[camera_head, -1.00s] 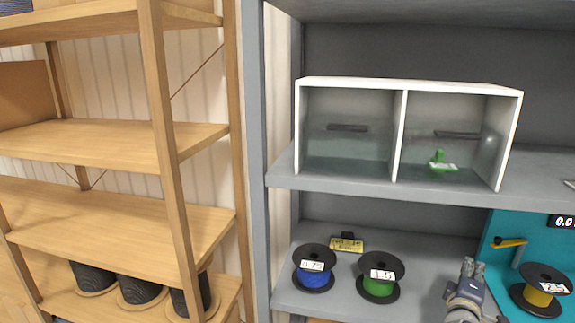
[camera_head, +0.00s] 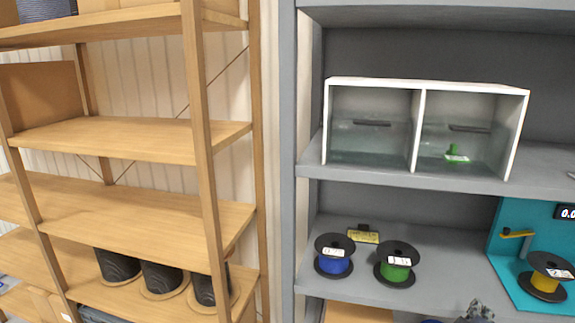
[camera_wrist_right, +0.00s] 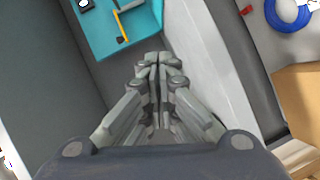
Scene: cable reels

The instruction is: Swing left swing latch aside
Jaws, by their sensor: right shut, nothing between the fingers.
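A white two-compartment box (camera_head: 421,140) stands on the upper grey shelf with see-through fronts. A dark horizontal bar (camera_head: 372,122) shows at the left front and another dark bar (camera_head: 469,128) at the right front. I cannot tell which part is the left swing latch. A small green piece (camera_head: 453,151) with a white label is in the right compartment. My right gripper (camera_head: 476,308) is at the bottom edge, low and well apart from the box. In the wrist view its fingers (camera_wrist_right: 152,60) are together and empty. My left gripper is out of view.
On the lower shelf are a blue reel (camera_head: 334,258), a green reel (camera_head: 396,265) and a yellow tag block (camera_head: 363,234). A teal stand (camera_head: 510,270) at right carries a yellow lever (camera_head: 517,233) and a yellow reel (camera_head: 546,275). A wooden rack (camera_head: 130,206) stands at left.

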